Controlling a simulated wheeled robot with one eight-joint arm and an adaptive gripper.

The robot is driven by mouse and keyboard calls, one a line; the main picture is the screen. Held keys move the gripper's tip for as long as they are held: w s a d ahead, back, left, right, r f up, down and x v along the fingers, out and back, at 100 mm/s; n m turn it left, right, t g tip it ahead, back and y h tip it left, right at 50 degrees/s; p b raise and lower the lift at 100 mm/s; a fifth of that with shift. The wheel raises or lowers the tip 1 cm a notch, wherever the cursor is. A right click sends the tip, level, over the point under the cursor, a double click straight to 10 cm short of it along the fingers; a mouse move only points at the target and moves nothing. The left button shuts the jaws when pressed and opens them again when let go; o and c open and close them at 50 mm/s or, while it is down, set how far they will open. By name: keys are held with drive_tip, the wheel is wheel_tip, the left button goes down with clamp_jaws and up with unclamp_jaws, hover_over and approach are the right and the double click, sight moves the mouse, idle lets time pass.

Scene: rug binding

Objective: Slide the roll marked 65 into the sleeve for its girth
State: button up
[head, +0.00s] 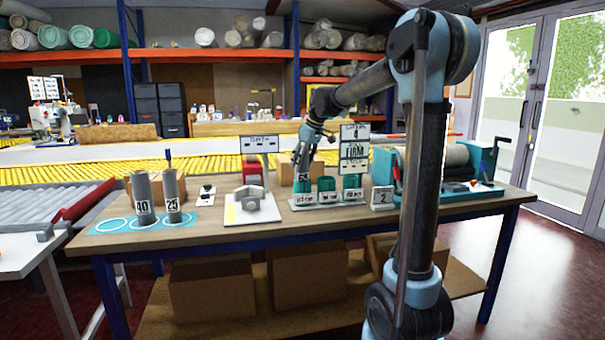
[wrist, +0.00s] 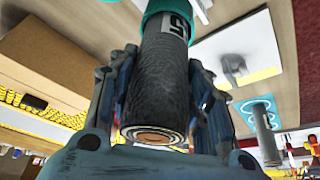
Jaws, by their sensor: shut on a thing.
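The grey roll marked 65 (head: 303,177) stands upright in my gripper (head: 306,155), at the leftmost of three teal sleeves (head: 303,196). In the wrist view, the dark roll (wrist: 163,80) lies between both fingers of my gripper (wrist: 165,105), which is shut on it. Its far end, by the label, meets a teal sleeve rim (wrist: 168,8); I cannot tell how deep it sits. The middle sleeve (head: 326,186) and right sleeve (head: 351,184) stand beside it on one base. Their small front labels are too blurred to read surely.
Rolls marked 40 (head: 142,193) and 25 (head: 171,190) stand on a blue mat (head: 112,226) at left. A grey measuring device (head: 256,206) sits left of the sleeves. A sign reading FIRM (head: 354,153) rises behind them. A block marked 2 (head: 383,198) is at right.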

sight(302, 170)
drive_tip(key=shift+f, duration=1.95)
drive_tip(key=o, duration=1.2)
drive_tip(key=v, duration=1.2)
drive_tip(key=s+d+f+m+h, duration=0.1)
drive_tip(key=s+d+f+m, duration=0.1)
drive_tip(key=s+d+f, duration=0.35)
drive_tip(key=s+d+f+m, duration=0.2)
drive_tip(key=s+d, duration=0.1)
drive_tip(key=s, duration=0.5)
drive_tip(key=s+d+f+m+h, duration=0.1)
drive_tip(key=s+d+f, duration=0.35)
drive_tip(key=s, duration=0.25)
drive_tip(key=s+d+f+m, duration=0.2)
drive_tip(key=s+f, duration=0.3)
drive_tip(key=f, duration=0.1)
drive_tip(key=s+d+f+m+h, duration=0.1)
drive_tip(key=s+d+f, duration=0.2)
drive_tip(key=s+f, duration=0.2)
drive_tip(key=s+d+f+m, duration=0.2)
drive_tip(key=s+f, duration=0.4)
drive_tip(key=s, duration=0.1)
drive_tip(key=shift+s+d+f+m+g+h, duration=0.25)
drive_tip(key=shift+d+f+m+g+h, duration=0.05)
drive_tip(key=shift+f, duration=0.1)
